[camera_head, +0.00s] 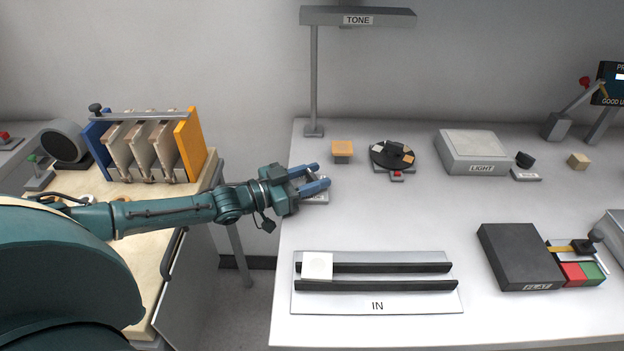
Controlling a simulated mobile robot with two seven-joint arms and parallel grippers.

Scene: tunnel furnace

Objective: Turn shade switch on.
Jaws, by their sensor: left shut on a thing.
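My left gripper (314,181) reaches in from the left over the left edge of the white table. Its two blue fingers are closed on a small switch, which they mostly hide. A pale grey base plate with a label (317,199) shows just below the fingers; its text is too small to read. I cannot tell the switch's position. The lamp marked TONE (357,18) stands on a thin post behind the gripper. My right gripper is not in view.
An orange-topped block (342,148) and a black round turntable (382,156) stand right of the gripper. The LIGHT box (472,146) is further right. The IN rails (375,284) with a white tile (317,265) lie in front. The FLAT box (520,255) is front right.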

